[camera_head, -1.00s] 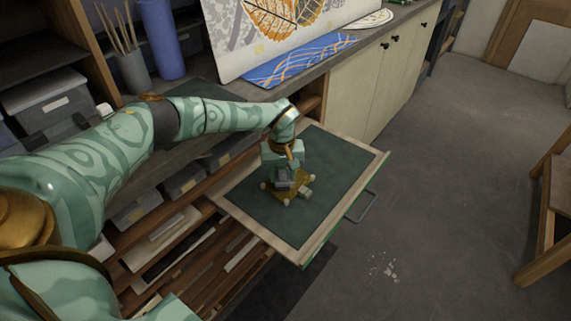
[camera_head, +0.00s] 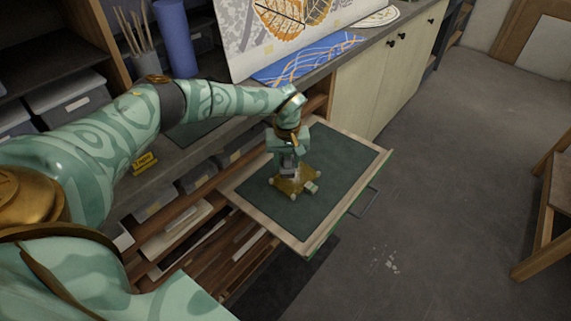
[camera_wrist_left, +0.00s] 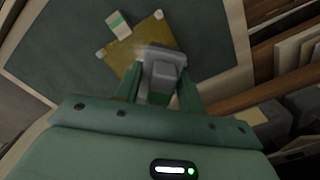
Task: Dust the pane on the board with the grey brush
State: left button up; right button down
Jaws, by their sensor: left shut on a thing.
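The amber pane (camera_head: 294,186) lies flat on the dark green board (camera_head: 335,160), with small pale pieces at its corners. My left gripper (camera_head: 287,158) points down over the pane's far-left part. It is shut on the grey brush (camera_wrist_left: 165,62), which also shows in the head view (camera_head: 289,168). In the left wrist view the brush overlaps one edge of the pane (camera_wrist_left: 138,55). I cannot tell whether its bristles touch the glass. The fingers and brush hide part of the pane. My right gripper is not in view.
A small pale block with a green stripe (camera_wrist_left: 118,24) sits at the pane's edge. The board lies in a pulled-out drawer with a pale wooden rim (camera_head: 368,167). The counter behind holds a blue patterned sheet (camera_head: 305,60) and a blue roll (camera_head: 175,38). Much of the board is clear.

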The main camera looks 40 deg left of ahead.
aim_at(287, 155)
pick_arm(q)
jog(key=shift+r, duration=0.5)
notch_tip(287, 155, up, 3)
jog(key=shift+r+p, duration=0.1)
jog(key=shift+p, duration=1.1)
